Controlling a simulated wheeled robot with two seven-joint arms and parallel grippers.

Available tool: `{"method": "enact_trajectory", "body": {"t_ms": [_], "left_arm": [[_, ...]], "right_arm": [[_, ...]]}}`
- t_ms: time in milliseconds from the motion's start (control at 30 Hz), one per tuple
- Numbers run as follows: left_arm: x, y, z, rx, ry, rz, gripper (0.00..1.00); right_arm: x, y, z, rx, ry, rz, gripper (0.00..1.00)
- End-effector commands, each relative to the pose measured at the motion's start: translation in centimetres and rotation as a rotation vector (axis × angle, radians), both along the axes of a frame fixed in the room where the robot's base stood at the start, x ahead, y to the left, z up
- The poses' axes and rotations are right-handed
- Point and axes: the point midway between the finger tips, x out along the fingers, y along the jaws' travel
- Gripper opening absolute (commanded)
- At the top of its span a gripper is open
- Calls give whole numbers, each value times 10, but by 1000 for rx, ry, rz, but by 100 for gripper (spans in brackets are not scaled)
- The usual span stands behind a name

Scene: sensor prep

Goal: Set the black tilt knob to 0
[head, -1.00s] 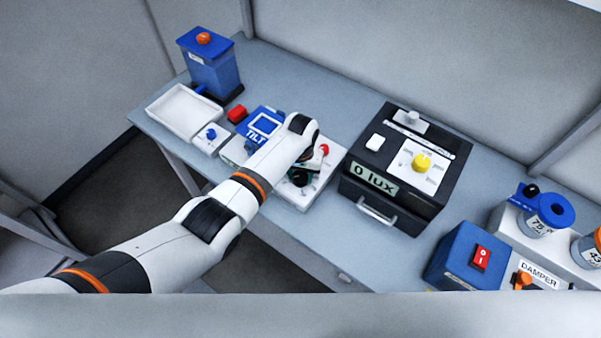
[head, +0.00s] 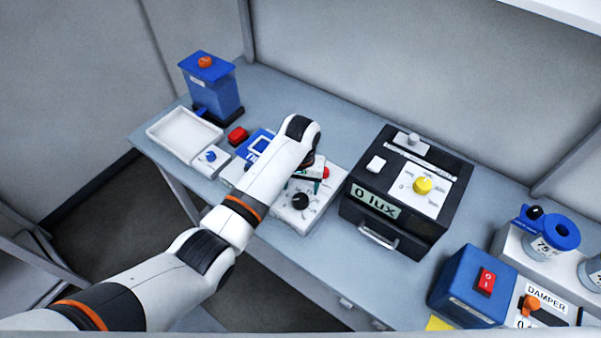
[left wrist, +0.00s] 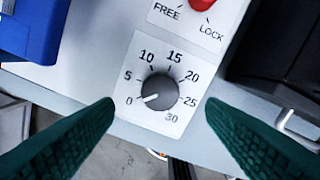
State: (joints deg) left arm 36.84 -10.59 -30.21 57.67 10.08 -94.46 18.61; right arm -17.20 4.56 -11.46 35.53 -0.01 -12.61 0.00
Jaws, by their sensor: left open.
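The black tilt knob (head: 300,201) sits on the white tilt unit (head: 284,218), and it also shows in the left wrist view (left wrist: 160,90) on a dial marked 0 to 30. Its white pointer mark aims to the lower left, at or very near the 0 label. My left gripper (left wrist: 161,104) is open, with its green fingertips on either side of the knob in that view and not touching it. In the head view my left gripper (head: 313,181) is partly hidden by its own arm and is above the unit, clear of the knob. My right gripper is not in view.
A red lever (left wrist: 203,3) by FREE and LOCK labels is beyond the dial. The black lux box (head: 395,232) stands close to the right. A white tray (head: 158,140) and a blue dispenser (head: 212,85) are at the left. A blue box (head: 455,290) stands at lower right.

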Motion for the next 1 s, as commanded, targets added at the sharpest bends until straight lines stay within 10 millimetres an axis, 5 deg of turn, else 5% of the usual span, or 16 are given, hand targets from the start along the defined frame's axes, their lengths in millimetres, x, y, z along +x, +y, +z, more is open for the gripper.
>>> {"method": "enact_trajectory", "body": {"t_ms": [200, 400, 1000], "left_arm": [[1, 0, 39, -1, -4, 0, 65], [0, 0, 57, 0, -2, -1, 65], [-2, 1, 56, -5, -1, 0, 65]], "right_arm": [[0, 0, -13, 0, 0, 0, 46], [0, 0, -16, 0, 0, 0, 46], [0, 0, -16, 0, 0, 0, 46]]}}
